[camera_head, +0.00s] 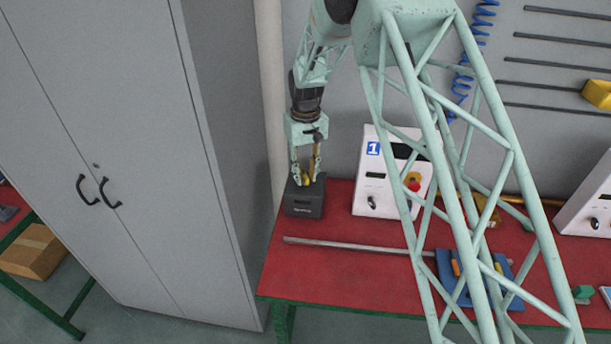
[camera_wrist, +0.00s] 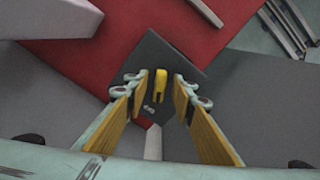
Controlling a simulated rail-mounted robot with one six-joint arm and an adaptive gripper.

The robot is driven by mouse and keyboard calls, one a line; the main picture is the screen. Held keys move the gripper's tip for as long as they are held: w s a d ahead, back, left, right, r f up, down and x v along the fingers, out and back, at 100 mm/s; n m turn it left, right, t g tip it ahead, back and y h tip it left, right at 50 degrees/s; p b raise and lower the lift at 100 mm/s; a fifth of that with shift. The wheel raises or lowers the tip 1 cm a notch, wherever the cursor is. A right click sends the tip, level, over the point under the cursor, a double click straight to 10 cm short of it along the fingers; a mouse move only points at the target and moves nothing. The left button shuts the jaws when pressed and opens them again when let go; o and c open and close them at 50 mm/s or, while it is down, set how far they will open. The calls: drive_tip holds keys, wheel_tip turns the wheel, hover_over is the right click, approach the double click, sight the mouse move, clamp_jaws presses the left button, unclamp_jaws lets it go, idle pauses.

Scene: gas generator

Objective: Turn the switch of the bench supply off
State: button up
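A small dark box (camera_head: 306,202), which I take for the bench supply, stands on the red bench close to the grey cabinet, with faint lettering on its front. A yellow switch handle (camera_wrist: 160,84) stands up from its dark top (camera_wrist: 158,58) in the wrist view. My gripper (camera_head: 306,181) points down over the box. In the wrist view my gripper (camera_wrist: 159,84) is open, with one finger on each side of the yellow handle and a visible gap at both sides. The switch's marked position cannot be read.
A tall grey cabinet (camera_head: 110,150) stands left of the bench. A white panel (camera_head: 373,187) marked 1, with a red button, stands right of the box. A metal rod (camera_head: 345,245) and a blue holder (camera_head: 450,285) lie in front on the red bench (camera_head: 310,275). My arm hides part of the bench.

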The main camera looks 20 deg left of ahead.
sight(306, 176)
idle(0.3)
wheel_tip(306, 176, up, 12)
idle(0.8)
drive_tip(key=shift+d, duration=0.1)
idle(0.4)
drive_tip(key=s+d+r+m+t+b, duration=0.1)
drive_tip(key=s+d+r+m+b, duration=0.3)
drive_tip(key=d+r, duration=1)
drive_tip(key=s+d+r+t+b, duration=0.1)
drive_tip(key=s+d+r, duration=0.3)
drive_tip(key=s+d, duration=0.35)
drive_tip(key=s+d+r+b, duration=0.1)
drive_tip(key=s+d+r, duration=0.3)
drive_tip(key=s+d, duration=0.4)
drive_tip(key=s+d+m+t+b, duration=0.1)
drive_tip(key=s+d+m+b, duration=0.15)
drive_tip(key=s+d, duration=1.05)
drive_tip(key=s+d+f+m+b, duration=0.1)
drive_tip(key=s+d+f, duration=0.1)
drive_tip(key=s, duration=0.7)
drive_tip(key=s+d+f+t+b, duration=0.1)
drive_tip(key=s+d+f+b, duration=0.1)
drive_tip(key=s, duration=0.7)
wheel_tip(306, 176, down, 2)
drive_tip(key=shift+s+d+f+m, duration=0.1)
drive_tip(key=shift+s+d+m, duration=0.3)
drive_tip(key=shift+d, duration=0.1)
